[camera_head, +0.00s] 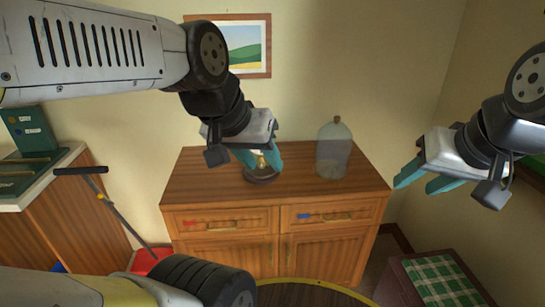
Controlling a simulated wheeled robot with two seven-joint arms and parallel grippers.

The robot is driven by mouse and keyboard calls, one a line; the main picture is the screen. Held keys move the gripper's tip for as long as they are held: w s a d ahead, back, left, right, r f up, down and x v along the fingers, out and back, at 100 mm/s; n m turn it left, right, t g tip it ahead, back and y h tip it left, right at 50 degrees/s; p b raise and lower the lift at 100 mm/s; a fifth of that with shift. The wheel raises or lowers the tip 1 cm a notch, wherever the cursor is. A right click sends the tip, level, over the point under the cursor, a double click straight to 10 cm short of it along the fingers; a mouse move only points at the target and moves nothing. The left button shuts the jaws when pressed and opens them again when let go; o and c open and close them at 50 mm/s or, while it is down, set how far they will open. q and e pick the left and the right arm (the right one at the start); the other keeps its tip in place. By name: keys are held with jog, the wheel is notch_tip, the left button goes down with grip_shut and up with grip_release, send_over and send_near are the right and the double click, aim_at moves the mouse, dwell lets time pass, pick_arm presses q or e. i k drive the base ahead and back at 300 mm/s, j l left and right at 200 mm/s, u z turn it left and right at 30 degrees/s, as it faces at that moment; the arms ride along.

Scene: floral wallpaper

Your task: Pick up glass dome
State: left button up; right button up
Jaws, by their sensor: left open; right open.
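A clear glass dome (333,152) with a small knob stands upright on the right part of a wooden cabinet top (215,180). My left gripper (262,158) is open, with teal fingers pointing down over a small dark round base (262,174) that bears a pale object, partly hidden by the fingers. I cannot tell whether the fingers touch it. The dome stands to the right of my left gripper, apart from it. My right gripper (418,182) is open and empty, in the air to the right of the cabinet.
The cabinet has two drawers with a red mark (190,223) and a blue mark (304,216). A green checked cloth (442,280) lies on a box at lower right. A counter with green boxes (28,128) and a leaning black-handled tool (82,171) are at left.

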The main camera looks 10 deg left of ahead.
aim_at(335, 140)
jog(key=i+j, duration=0.1)
jog(key=i, duration=0.45)
jog(key=i+z, duration=0.1)
jog(key=i, duration=0.45)
